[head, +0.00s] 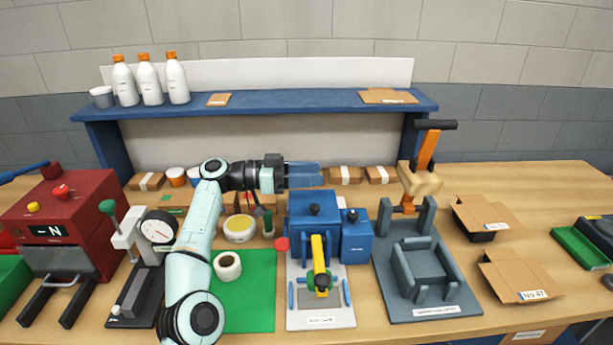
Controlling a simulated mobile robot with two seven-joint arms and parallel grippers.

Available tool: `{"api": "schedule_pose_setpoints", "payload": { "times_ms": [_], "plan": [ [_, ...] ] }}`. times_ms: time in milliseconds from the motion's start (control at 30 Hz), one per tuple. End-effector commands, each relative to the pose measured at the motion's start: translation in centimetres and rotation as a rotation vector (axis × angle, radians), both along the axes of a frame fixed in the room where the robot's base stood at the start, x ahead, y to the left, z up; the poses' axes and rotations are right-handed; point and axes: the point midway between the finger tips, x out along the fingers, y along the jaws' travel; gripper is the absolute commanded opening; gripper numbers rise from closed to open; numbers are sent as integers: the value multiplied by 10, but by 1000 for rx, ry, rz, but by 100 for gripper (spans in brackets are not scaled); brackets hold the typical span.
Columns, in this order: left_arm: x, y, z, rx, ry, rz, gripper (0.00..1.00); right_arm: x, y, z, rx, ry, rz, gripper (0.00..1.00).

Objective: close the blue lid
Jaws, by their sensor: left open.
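A blue box (311,233) with a black knob stands at the back of the pale stacker plate (335,321) in the head view. A smaller blue box (355,245), also with a black knob, stands to its right. I cannot tell which part is the lid. My left gripper (285,174) is open, behind and above the larger box, and points right. A flat blue-grey shape (304,173) lies at its tip; I cannot tell whether this is the fingers or a raised panel. My right gripper is out of view.
A yellow lever (318,254) stands in front of the larger box. A green mat (250,307) with a white roll (227,267) is to the left. A grey fixture (418,276) with an orange handle (428,150) is to the right. A blue shelf (300,102) spans the back.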

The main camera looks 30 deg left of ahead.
Motion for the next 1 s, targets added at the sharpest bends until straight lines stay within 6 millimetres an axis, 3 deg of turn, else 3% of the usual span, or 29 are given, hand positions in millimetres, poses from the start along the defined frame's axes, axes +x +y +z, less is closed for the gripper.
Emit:
{"api": "schedule_pose_setpoints", "payload": {
  "times_ms": [33, 200, 500, 1000],
  "plan": [
    [0, 0, 17, -1, -3, -1, 53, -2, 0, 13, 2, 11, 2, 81],
    [0, 0, 49, -1, -3, -1, 53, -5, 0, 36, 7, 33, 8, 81],
    [0, 0, 93, 0, -1, -1, 53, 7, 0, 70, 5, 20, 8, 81],
    [0, 0, 99, -1, 1, -1, 53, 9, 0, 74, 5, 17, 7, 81]
  ]
}}
